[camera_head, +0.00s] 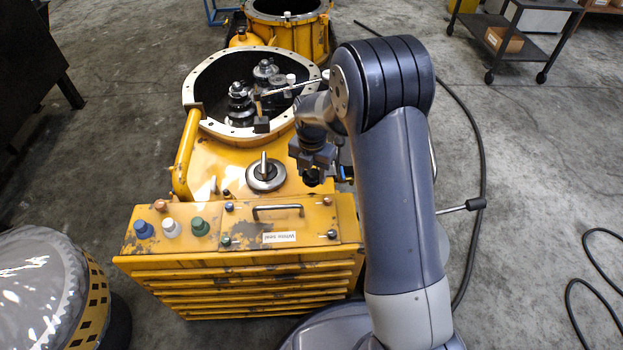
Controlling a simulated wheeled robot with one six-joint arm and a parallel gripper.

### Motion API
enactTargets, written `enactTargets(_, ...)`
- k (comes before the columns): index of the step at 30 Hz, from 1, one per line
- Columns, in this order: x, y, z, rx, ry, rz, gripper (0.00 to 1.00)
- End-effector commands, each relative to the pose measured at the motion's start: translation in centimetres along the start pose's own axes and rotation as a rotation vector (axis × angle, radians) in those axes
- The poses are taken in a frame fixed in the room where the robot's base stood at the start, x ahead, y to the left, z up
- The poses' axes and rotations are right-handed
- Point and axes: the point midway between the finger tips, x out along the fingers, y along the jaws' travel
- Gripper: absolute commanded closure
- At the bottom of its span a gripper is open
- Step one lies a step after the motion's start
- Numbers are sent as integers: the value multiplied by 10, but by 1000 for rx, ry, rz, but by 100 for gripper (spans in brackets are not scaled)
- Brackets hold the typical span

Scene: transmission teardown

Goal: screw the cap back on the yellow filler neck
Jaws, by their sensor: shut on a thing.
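My gripper (313,168) points down at the right edge of the yellow transmission housing (215,160), just behind the front panel. It is shut on a small dark thing (313,178), which looks like the cap; the jaws hide most of it. I cannot make out the filler neck for certain; it may be hidden below the gripper. I cannot tell whether the dark thing touches anything beneath it. A yellow pipe (186,150) stands along the housing's left side, well apart from my gripper.
The open round flange (192,92) holds dark gear shafts, with a long-handled tool (290,88) across it. A metal disc with a pin (266,172) lies left of my gripper. The front panel carries coloured knobs (144,229) and a handle (278,208). A black hose crosses the floor at right.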

Motion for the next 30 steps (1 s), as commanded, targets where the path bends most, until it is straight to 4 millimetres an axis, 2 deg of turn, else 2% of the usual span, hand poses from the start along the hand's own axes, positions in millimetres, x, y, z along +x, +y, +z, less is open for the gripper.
enactTargets(5,5,0,0,-1,0,1,90)
enactTargets(21,55,0,0,0,0,0,90)
enactTargets(30,58,0,0,0,-1,1,90)
